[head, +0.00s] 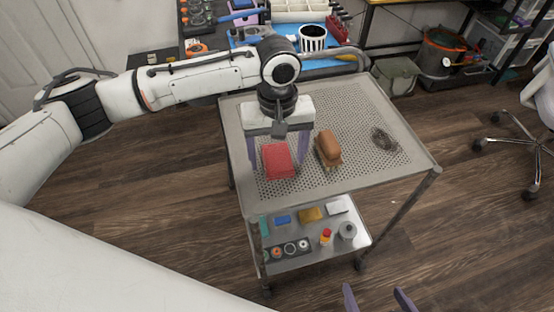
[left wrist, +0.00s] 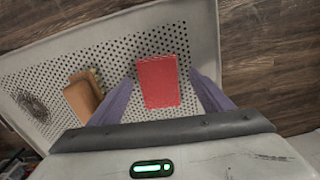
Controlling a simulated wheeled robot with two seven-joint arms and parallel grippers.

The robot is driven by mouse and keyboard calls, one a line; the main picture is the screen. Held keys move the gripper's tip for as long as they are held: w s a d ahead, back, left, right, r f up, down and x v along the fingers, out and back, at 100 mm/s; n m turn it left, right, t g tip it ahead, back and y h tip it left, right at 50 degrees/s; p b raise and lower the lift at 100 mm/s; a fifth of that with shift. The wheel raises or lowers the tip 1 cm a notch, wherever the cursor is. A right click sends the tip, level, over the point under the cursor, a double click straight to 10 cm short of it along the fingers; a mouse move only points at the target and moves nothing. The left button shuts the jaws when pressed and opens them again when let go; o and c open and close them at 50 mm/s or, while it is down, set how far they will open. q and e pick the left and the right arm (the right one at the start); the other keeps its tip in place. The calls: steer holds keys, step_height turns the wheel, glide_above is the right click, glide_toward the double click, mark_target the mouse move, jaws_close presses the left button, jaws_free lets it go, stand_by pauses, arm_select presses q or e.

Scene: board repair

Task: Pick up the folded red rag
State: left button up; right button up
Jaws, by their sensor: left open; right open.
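The folded red rag (head: 278,161) lies flat on the perforated top of the metal cart (head: 350,100), near its front left part. In the left wrist view the rag (left wrist: 158,82) shows between my two purple fingers, with gaps at the sides. My left gripper (head: 279,160) is open and points down at the rag, one finger on each side of it. Whether the fingertips reach the cart top is hard to tell. My right gripper (head: 377,299) shows only as two purple fingertips at the bottom edge of the head view, apart and empty.
A brown brush-like object (head: 327,147) lies just right of the rag, close to my left gripper. A dark wire coil (head: 384,141) lies further right. The lower shelf (head: 290,263) holds several small items. A cluttered blue-matted bench (head: 345,62) stands behind the cart.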

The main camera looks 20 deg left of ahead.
mark_target(278, 160)
arm_select(q)
steer(key=shift+f, duration=0.1)
steer(key=shift+c, duration=0.2)
steer(key=c, duration=1.1)
step_height(278, 160, up, 10)
steer(key=shift+r+p, duration=0.1)
steer(key=shift+p, duration=0.55)
